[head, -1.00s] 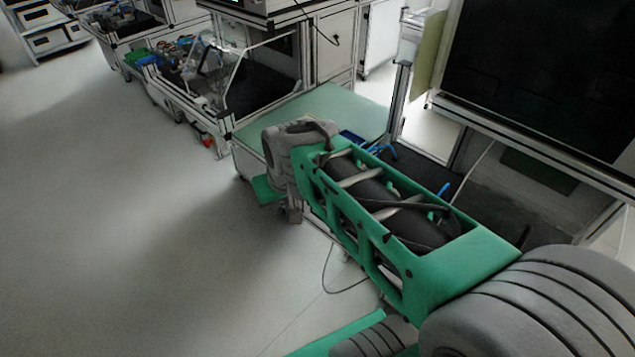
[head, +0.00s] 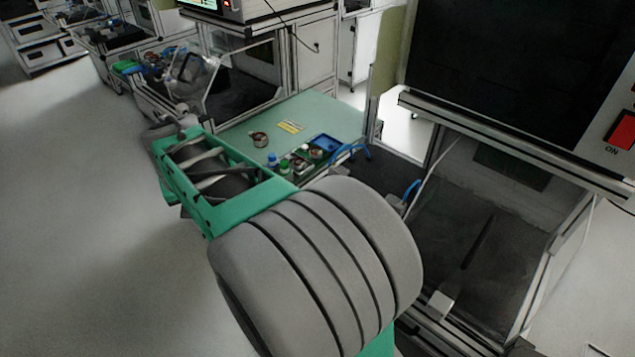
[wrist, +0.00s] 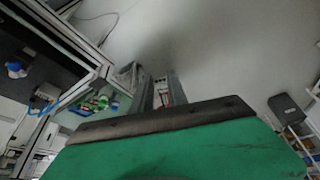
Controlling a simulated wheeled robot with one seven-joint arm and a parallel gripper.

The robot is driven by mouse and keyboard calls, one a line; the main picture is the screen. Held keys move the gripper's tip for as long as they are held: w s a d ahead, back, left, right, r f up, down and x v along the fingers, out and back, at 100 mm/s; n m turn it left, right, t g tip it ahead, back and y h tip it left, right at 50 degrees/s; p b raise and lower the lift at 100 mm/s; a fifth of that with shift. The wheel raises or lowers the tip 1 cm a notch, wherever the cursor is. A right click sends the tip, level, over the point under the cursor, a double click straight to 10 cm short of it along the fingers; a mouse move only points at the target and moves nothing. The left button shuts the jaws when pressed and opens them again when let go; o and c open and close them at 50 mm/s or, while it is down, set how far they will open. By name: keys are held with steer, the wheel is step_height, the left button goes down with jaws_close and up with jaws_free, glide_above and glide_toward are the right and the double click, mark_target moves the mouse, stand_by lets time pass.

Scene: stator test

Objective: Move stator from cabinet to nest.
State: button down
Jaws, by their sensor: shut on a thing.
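My gripper (wrist: 160,94) shows in the wrist view beyond the dark edge of my wrist. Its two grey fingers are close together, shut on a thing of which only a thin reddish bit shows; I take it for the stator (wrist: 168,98). A round copper-coloured part (head: 260,139) sits on the green table. I cannot tell which thing is the nest.
The green table (head: 232,138) is behind my arm. A clear-shielded bench (head: 225,85) is farther back. Open grey floor (head: 70,200) lies at the left.

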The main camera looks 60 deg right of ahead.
steer(key=s+d+f+m+g+h+b, duration=0.1)
steer(key=s+d+f+m+b, duration=0.15)
steer(key=d, duration=0.65)
steer(key=s+d+f+m+g+h+b, duration=0.1)
steer(key=s+d+m, duration=0.25)
steer(key=d, duration=0.45)
steer(key=s+d+f+m+g+b, duration=0.1)
steer(key=s+d+f+m+b, duration=0.1)
steer(key=s+d+m, duration=0.4)
steer(key=s+d+f+m+g+b, duration=0.1)
steer(key=s+d+f+m+b, duration=0.1)
steer(key=s+d, duration=0.75)
steer(key=shift+g, duration=0.3)
steer(key=shift+w+d+f+b, duration=0.15)
steer(key=shift+w+f+b, duration=0.1)
steer(key=shift+f+b, duration=0.75)
steer(key=shift+w+d+f+b, duration=0.1)
steer(key=shift+w+f+b, duration=0.1)
steer(key=shift+f+b, duration=0.8)
steer(key=shift+a+f, duration=0.15)
steer(key=shift+f, duration=0.15)
steer(key=shift+f+b, duration=0.7)
steer(key=shift+f, duration=0.3)
steer(key=shift+a+f, duration=0.1)
steer(key=shift+f, duration=0.1)
